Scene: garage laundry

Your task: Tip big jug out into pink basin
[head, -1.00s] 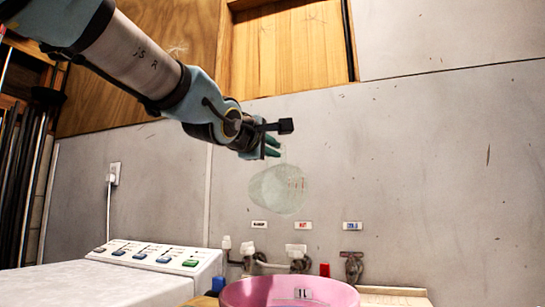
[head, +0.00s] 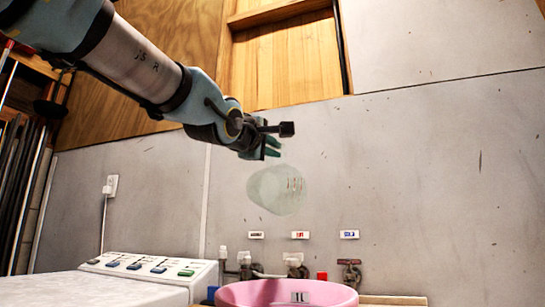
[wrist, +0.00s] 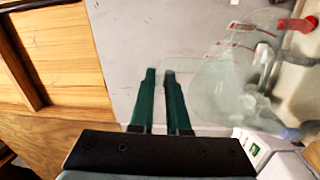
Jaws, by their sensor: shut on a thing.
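The big jug (head: 278,190) is clear, pale green plastic with red marks. It hangs in the air above the pink basin (head: 245,294), tilted well over on its side, apart from the basin. My gripper (head: 273,146) is shut on the jug at its upper side. In the wrist view the two green fingers (wrist: 160,98) are close together and the jug (wrist: 225,85) shows to their right. The clear handle between the fingers is hard to make out. I cannot tell whether anything is inside the jug. The basin carries a 1L label, and its inside is mostly hidden.
A white washing machine (head: 100,288) with a button panel stands at the lower left. Taps and pipes (head: 290,262) are on the grey wall behind the basin, under small labels. A blue thing and a red thing (head: 322,276) show beside the basin rim.

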